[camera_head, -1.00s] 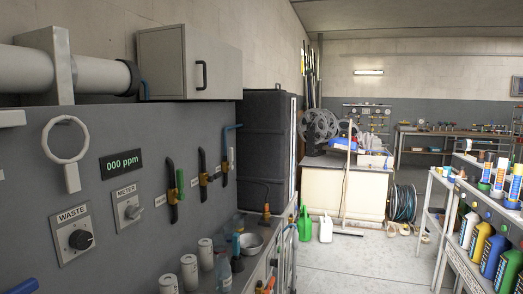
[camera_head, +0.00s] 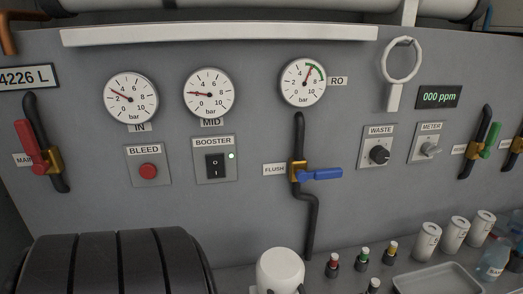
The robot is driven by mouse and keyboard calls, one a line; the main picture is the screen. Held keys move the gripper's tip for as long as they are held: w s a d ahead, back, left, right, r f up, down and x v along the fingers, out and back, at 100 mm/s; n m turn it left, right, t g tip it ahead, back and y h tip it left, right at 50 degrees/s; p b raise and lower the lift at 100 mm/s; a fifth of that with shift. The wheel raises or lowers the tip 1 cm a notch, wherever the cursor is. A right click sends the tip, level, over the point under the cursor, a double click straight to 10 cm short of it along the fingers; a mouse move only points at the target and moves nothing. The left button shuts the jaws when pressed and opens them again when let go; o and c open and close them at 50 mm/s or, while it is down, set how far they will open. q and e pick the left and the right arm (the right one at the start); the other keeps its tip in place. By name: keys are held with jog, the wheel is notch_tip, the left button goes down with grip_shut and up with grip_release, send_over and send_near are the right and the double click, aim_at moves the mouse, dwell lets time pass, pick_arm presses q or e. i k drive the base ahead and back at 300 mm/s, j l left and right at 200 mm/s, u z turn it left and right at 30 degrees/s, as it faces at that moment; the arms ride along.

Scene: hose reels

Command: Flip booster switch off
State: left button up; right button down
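The booster switch (camera_head: 215,166) is a black rocker marked O and I on a grey plate labelled BOOSTER, left of the middle of the panel. A small pale lamp (camera_head: 231,156) at the plate's upper right looks lit. Which side of the rocker is pressed is too small to tell. Neither of my grippers shows in the head view.
The bleed button (camera_head: 148,171) is left of the switch; the blue-handled flush valve (camera_head: 321,173) is right. Gauges (camera_head: 209,94) sit above. A black ribbed object (camera_head: 110,265) and a white canister (camera_head: 280,270) stand below in front. The panel face before the switch is clear.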

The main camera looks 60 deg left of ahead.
aim_at(215, 163)
jog(key=u, duration=2.35)
